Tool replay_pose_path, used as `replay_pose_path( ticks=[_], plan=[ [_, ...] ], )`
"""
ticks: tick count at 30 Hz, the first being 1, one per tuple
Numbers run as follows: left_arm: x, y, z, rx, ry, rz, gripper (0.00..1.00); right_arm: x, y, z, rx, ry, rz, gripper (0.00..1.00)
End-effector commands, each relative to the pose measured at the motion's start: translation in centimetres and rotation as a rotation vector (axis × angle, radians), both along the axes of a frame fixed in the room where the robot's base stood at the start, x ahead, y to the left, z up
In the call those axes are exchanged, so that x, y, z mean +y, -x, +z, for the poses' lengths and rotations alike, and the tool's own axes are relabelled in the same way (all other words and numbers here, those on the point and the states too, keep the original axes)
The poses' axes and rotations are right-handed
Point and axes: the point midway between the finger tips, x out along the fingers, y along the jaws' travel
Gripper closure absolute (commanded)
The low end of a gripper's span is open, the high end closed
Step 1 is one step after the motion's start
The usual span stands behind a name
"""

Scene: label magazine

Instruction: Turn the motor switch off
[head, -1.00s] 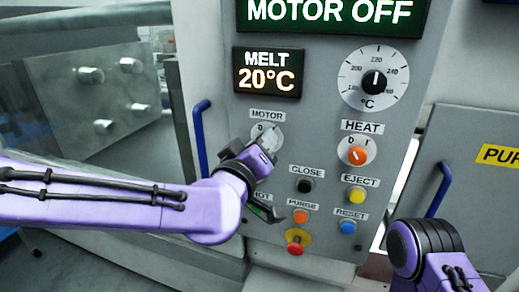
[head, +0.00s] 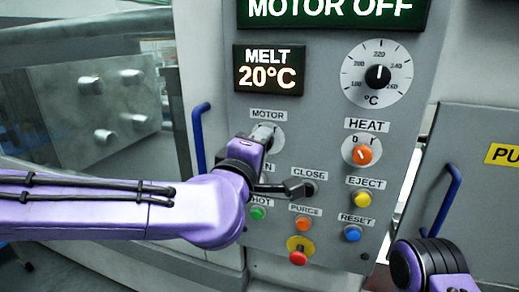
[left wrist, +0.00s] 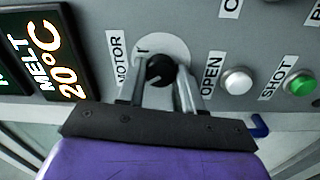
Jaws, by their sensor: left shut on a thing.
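The motor switch is a black knob (left wrist: 158,70) on a pale round plate (left wrist: 180,48) under the MOTOR label. In the left wrist view the two fingers of my left gripper (left wrist: 162,82) stand on either side of the knob, shut on it. In the head view my left gripper (head: 266,136) reaches up to the plate (head: 277,138) and hides most of the knob. The green display (head: 330,10) at the top reads MOTOR OFF. My right arm shows at the bottom right, its gripper out of view.
The heat switch (head: 363,154) with its orange knob is right of the motor switch. Below are push buttons, including yellow eject (head: 362,200), blue reset (head: 352,233) and a red mushroom button (head: 298,257). A blue handle (head: 200,137) stands to the left.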

Motion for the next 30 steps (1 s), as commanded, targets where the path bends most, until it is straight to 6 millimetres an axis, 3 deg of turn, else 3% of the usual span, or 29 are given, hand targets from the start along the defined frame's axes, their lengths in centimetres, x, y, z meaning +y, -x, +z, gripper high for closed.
replay_pose_path(
  ticks=[17,18,19,30],
  plan=[
    [-0.01,-0.01,-0.04,0.010,0.026,0.000,0.95,0.00,0.01,-0.17,0.000,0.000,0.000,0.57],
    [0.00,-0.01,-0.04,0.010,0.026,0.000,0.51,0.00,0.01,-0.17,0.000,0.000,0.000,0.57],
    [0.00,-0.01,-0.04,0.010,0.026,0.000,0.42,0.00,0.01,-0.17,0.000,0.000,0.000,0.57],
    [0.21,0.60,-0.12,0.008,0.026,0.000,0.39,0.00,0.00,-0.50,0.000,0.000,0.000,0.57]
  ],
)
